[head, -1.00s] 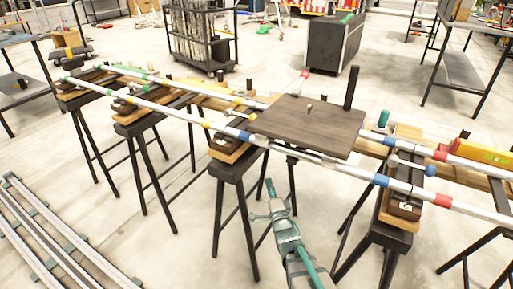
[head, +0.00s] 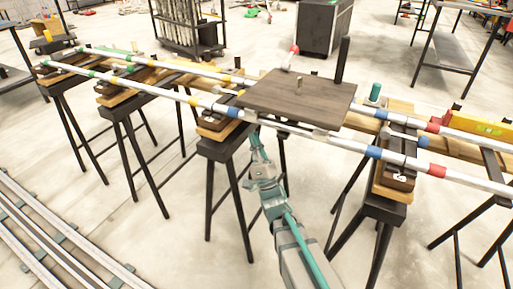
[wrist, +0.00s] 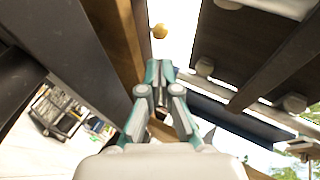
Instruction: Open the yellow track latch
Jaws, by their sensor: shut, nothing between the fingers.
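A small round yellow-orange knob (wrist: 160,31), which may be the yellow track latch, shows above my fingertips in the wrist view, beside a brown wooden beam. My gripper (wrist: 158,70) is shut and empty, its teal and grey fingers pointing at the knob with a gap between. In the head view my gripper (head: 255,138) reaches up from below to the near track rail (head: 340,142), just below the left front edge of the dark platform (head: 297,97). The knob cannot be made out in the head view. A yellow band (head: 194,100) marks the near rail further left.
A black sawhorse (head: 222,148) stands close left of my gripper, and another (head: 383,208) stands to the right. In the wrist view the dark platform underside (wrist: 240,45) and a dark beam (wrist: 70,50) flank my fingers. Loose rails (head: 50,235) lie on the floor.

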